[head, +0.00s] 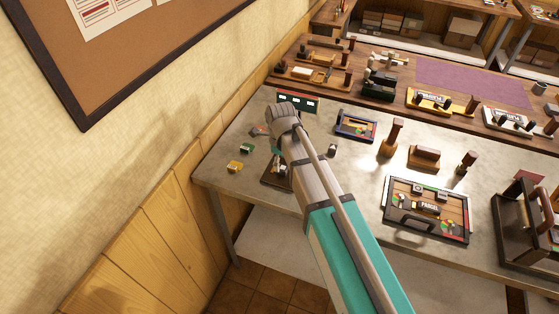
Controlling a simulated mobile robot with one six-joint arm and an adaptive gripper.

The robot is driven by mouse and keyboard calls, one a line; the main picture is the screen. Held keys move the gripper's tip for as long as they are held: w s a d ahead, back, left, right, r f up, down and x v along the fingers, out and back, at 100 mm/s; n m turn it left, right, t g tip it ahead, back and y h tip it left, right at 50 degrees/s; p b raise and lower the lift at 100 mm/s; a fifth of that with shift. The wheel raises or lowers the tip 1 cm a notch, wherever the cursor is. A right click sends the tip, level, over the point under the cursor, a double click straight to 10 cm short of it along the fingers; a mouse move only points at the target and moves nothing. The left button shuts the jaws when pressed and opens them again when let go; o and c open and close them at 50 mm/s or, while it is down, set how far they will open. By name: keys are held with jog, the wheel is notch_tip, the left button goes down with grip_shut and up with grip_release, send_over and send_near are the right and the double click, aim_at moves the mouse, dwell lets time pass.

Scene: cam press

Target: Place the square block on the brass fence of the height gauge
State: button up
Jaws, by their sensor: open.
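My gripper (278,160) hangs below the wrist at the left end of the metal table, mostly hidden behind my own arm; it is open. Under it is a dark brown base (270,180) with small metal parts, which may be the height gauge. Its brass fence cannot be made out. A small dark block with a light top (332,149) stands on the table just right of my arm. It may be the square block, but I cannot tell.
Small yellow (235,166), green (247,148) and red-grey (259,131) pieces lie left of my gripper. A blue-edged tray (357,126), wooden stands (391,137) and a dark handled tray (428,209) stand to the right. A wooden wall borders the left.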

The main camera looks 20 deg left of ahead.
notch_tip(320, 180, up, 10)
jog(key=p, duration=0.9)
jog(key=shift+f, duration=0.1)
